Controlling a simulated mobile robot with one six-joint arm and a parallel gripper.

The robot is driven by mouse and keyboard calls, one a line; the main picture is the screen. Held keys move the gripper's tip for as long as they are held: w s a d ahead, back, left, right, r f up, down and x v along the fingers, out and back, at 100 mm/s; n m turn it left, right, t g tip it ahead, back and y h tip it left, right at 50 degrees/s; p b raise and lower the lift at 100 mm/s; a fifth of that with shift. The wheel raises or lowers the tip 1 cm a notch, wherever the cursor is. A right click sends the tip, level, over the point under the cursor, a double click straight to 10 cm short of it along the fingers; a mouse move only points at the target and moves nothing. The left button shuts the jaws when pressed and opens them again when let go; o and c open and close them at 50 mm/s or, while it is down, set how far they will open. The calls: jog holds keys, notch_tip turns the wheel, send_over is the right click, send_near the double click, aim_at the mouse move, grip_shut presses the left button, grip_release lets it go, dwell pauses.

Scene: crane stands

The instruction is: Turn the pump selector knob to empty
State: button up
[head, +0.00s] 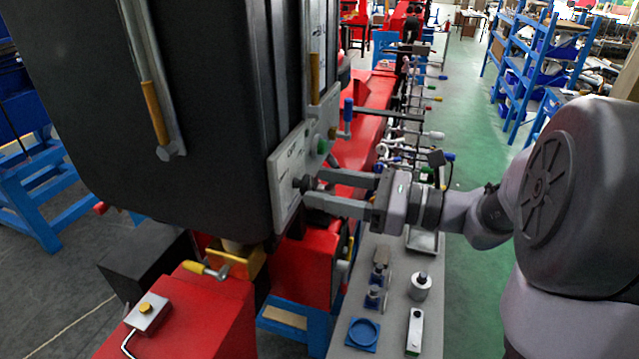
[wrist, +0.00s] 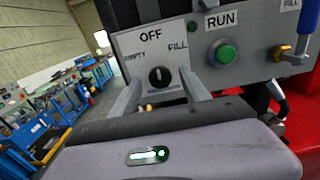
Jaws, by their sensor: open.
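The pump selector knob (wrist: 160,77) is a round black knob on a light grey panel (wrist: 130,45), below the labels EMPTY, OFF and FILL. Its pale mark looks roughly upright, toward OFF. In the head view the knob (head: 304,184) sticks out from the panel's face. My gripper (head: 312,188) is open, with its two fingers reaching to the panel, one on either side of the knob. In the wrist view the fingers (wrist: 161,90) stand left and right of the knob, with gaps visible. Whether a fingertip touches the panel cannot be told.
A green RUN button (wrist: 225,53) sits right of the knob on the same panel. A blue-handled valve (wrist: 306,25) is further right.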

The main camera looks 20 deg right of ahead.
jog(key=shift+w+a, duration=0.4)
jog(key=shift+a, duration=0.2)
grip_shut()
jog(key=shift+f+b, duration=0.1)
jog(key=shift+b, duration=0.25)
jog(key=n+b, duration=0.2)
jog(key=b, duration=0.1)
jog(key=n+b, duration=0.1)
jog(key=n, duration=0.1)
jog(key=shift+f+b, duration=0.25)
jog(key=shift+b, duration=0.1)
jog(key=n+b, duration=0.3)
jog(key=b, duration=0.1)
jog(key=shift+s, duration=0.1)
jog(key=shift+r+n+b, duration=0.15)
jog(key=shift+n+b, duration=0.85)
jog(key=shift+b, duration=0.15)
jog(key=shift+r, duration=0.1)
